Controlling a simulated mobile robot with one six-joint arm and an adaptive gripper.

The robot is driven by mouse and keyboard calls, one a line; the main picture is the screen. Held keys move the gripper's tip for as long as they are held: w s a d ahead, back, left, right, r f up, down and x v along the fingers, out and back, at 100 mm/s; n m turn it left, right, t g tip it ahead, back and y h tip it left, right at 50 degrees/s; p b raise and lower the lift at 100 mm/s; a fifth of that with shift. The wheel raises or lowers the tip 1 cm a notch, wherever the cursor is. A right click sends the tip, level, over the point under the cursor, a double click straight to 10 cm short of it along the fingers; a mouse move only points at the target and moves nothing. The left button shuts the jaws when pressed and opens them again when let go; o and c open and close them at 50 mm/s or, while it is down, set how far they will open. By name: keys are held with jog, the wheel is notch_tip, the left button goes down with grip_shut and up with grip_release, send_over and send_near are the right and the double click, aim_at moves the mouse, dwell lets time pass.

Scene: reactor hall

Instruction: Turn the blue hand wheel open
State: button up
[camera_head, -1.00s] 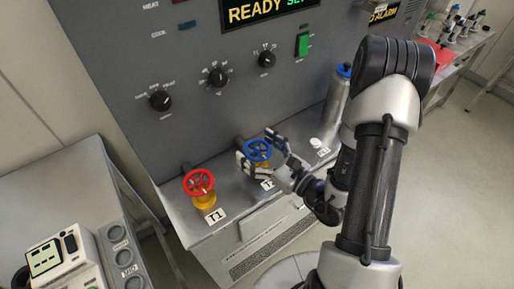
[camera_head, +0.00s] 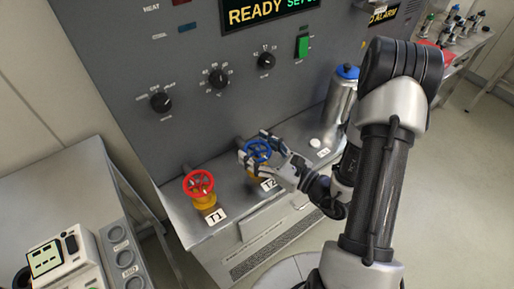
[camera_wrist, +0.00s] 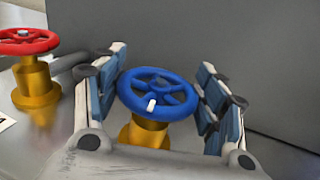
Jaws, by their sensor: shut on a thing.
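The blue hand wheel (camera_head: 257,151) sits on a brass valve body on the steel ledge, beside the T2 label (camera_head: 268,183). In the wrist view the blue wheel (camera_wrist: 158,94) lies between my two fingers, with a white mark on its near rim. My gripper (camera_head: 261,150) is shut on the wheel, one finger on each side of its rim; it also shows in the wrist view (camera_wrist: 160,95). The fingers hide parts of the wheel and valve in the head view.
A red hand wheel (camera_head: 199,184) on a brass valve stands to the left, by the T1 label (camera_head: 216,217). The grey panel (camera_head: 190,60) rises behind. A blue-capped steel bottle (camera_head: 341,95) stands on the ledge to the right.

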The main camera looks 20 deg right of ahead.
jog(key=n+g+y+p, duration=0.1)
jog(key=n+g+y, duration=0.3)
jog(key=shift+g+y, duration=0.3)
jog(key=shift+g, duration=0.1)
jog(key=n+g+y, duration=0.2)
jog(key=n+g, duration=0.2)
jog(key=g, duration=0.1)
jog(key=n+g, duration=0.2)
jog(key=g, duration=0.1)
jog(key=n+g+y, duration=0.1)
jog(key=n+g, duration=0.1)
jog(key=g, duration=0.1)
jog(key=shift+f+g, duration=0.15)
jog(key=shift+g, duration=0.15)
jog(key=shift+n+g+h+b, duration=0.4)
jog(key=shift+n+g, duration=0.9)
jog(key=shift+g, duration=0.7)
jog(key=o, duration=1.1)
